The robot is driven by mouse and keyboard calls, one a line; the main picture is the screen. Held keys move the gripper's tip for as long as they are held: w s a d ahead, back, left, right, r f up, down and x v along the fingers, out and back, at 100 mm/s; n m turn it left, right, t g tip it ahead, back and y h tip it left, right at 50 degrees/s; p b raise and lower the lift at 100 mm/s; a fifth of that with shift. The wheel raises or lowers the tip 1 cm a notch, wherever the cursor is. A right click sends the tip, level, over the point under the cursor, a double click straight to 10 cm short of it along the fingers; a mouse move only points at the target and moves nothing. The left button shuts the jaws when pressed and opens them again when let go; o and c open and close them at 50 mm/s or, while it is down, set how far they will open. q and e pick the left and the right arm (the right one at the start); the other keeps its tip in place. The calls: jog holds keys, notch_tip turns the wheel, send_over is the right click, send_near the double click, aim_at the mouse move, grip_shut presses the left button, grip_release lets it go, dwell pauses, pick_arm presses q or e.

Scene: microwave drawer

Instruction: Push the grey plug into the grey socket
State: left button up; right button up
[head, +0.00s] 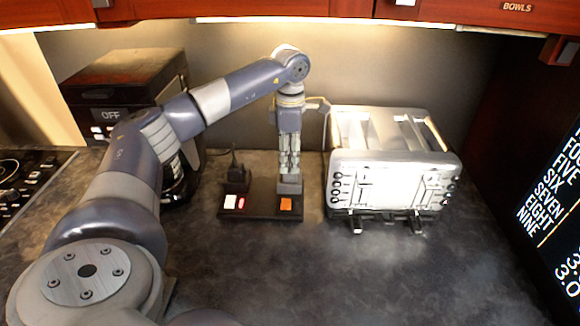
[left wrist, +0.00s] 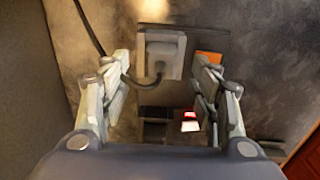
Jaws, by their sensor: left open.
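A dark power strip (head: 262,212) lies on the counter, with a grey block (head: 290,184) at its right end. In the left wrist view this block (left wrist: 163,50) shows a light square outline with a smaller grey part inside. I cannot tell the grey plug from the grey socket, or how deep the plug sits. My left gripper (head: 289,170) points down directly above the block. In the left wrist view its open fingers (left wrist: 163,95) stand apart, one on each side, with nothing visibly clamped. My right gripper is not in view.
A black plug (head: 236,178) with an upright cord stands at the strip's left end. An orange square (head: 286,204) lies before the grey block. A silver toaster (head: 390,170) stands close on the right, a coffee machine (head: 130,95) on the left. The front counter (head: 330,280) is clear.

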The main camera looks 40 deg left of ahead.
pick_arm(q)
notch_tip(320, 180, up, 7)
jog(key=shift+r, duration=0.1)
dwell(0.7)
